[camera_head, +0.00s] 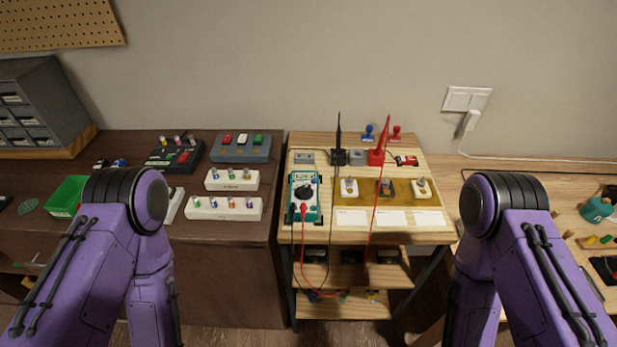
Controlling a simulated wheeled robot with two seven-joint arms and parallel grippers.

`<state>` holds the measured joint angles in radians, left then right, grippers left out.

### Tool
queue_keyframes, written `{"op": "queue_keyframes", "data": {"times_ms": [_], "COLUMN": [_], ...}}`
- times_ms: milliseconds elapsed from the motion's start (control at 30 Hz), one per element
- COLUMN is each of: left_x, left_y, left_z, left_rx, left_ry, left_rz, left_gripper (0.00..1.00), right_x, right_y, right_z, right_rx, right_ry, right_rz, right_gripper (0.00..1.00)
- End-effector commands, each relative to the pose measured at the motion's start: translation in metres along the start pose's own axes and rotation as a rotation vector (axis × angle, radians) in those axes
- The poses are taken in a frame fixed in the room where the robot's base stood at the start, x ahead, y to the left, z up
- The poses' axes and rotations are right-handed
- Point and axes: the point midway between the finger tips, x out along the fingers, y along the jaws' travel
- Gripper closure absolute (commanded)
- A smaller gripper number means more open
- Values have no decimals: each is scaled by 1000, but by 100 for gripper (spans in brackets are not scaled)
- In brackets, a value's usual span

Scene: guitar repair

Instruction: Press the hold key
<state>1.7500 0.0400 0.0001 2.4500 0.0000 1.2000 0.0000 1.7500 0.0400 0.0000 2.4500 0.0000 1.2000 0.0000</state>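A teal-edged multimeter (304,197) lies on the light wooden bench, left of its middle. It has a small display (304,178) at its top and a dark round dial (304,191) in its middle. Its keys are too small to tell apart, so I cannot pick out the hold key. A red lead and a black lead run from its lower end. My two purple arms come in from the lower left and lower right. Neither gripper shows, and neither arm covers the multimeter.
A black probe (339,140) and a red probe (383,140) stand upright behind the multimeter. Several white-topped parts sit on a tan board (360,190) to its right. A grey box with coloured buttons (241,148) and white knob strips (223,208) lie on the dark bench.

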Motion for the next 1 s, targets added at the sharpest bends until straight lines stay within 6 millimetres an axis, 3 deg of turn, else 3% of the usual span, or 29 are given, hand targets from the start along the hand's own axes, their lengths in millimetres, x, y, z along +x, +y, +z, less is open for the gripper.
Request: {"op": "queue_keyframes", "data": {"times_ms": [467,500,700,1000], "left_x": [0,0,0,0], "left_y": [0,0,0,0], "left_z": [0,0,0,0], "left_rx": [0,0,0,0], "left_ry": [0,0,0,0], "left_rz": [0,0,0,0], "left_gripper": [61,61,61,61], "right_x": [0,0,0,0], "right_y": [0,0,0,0], "right_z": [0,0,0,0], "right_rx": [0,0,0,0], "right_ry": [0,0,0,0], "right_rz": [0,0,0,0], "right_gripper": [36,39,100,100]}}
